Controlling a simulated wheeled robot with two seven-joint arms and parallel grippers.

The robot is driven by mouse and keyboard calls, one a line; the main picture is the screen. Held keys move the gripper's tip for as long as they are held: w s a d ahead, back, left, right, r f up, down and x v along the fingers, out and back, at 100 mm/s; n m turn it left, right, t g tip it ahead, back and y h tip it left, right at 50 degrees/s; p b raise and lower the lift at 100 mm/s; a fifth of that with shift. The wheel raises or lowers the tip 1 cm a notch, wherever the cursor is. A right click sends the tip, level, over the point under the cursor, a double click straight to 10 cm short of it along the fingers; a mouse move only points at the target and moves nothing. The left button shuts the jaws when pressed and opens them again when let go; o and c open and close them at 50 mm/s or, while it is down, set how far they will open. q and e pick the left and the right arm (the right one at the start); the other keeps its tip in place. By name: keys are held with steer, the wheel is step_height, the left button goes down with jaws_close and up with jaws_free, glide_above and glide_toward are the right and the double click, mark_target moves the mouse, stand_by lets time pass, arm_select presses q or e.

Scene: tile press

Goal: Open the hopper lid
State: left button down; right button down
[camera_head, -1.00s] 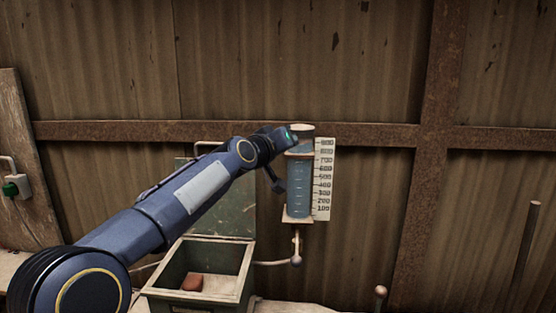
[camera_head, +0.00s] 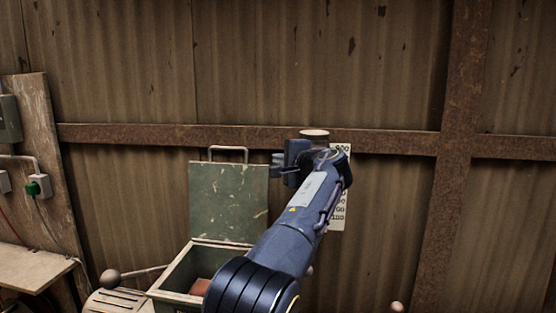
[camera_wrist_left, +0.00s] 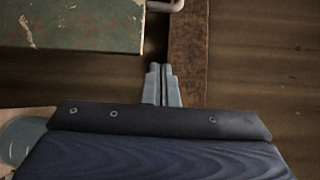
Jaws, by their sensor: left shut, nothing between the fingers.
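The hopper lid (camera_head: 226,202) is a worn green panel standing upright at the back of the open hopper box (camera_head: 187,270). Its metal handle (camera_head: 229,150) is at the top edge. In the left wrist view the lid (camera_wrist_left: 80,28) is at upper left, with part of its handle (camera_wrist_left: 166,6) at the top edge of the picture. My left gripper (camera_head: 277,171) is to the right of the lid and points left. Its fingers (camera_wrist_left: 162,86) are shut and empty, apart from the handle in the wrist view. My right gripper is not in view.
A reddish block (camera_head: 201,287) lies in the hopper, partly hidden by my arm. A measuring cylinder (camera_head: 314,134) and its number scale (camera_head: 338,222) are mostly behind my left arm. A rusty beam (camera_head: 400,142) crosses the wall. A wooden table (camera_head: 30,267) is at left.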

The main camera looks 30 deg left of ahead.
arm_select(q)
steer(key=a, duration=0.2)
steer(key=a+p, duration=0.1)
steer(key=a, duration=0.2)
steer(key=a+p, duration=0.1)
steer(key=a, duration=0.2)
steer(key=shift+w+f, duration=0.3)
steer(key=shift+n+t+y, duration=0.6)
steer(key=shift+n+y, duration=0.1)
steer(key=shift+n, duration=0.1)
steer(key=s+b, duration=0.1)
steer(key=b, duration=0.2)
steer(key=s+d+b, duration=0.1)
steer(key=s+b, duration=0.1)
steer(key=b, duration=0.2)
steer(key=s+b, duration=0.2)
steer(key=b, duration=0.1)
steer(key=shift+s+d+r+b, duration=0.15)
steer(key=shift+d+r+b, duration=0.15)
steer(key=shift+d+b, duration=0.1)
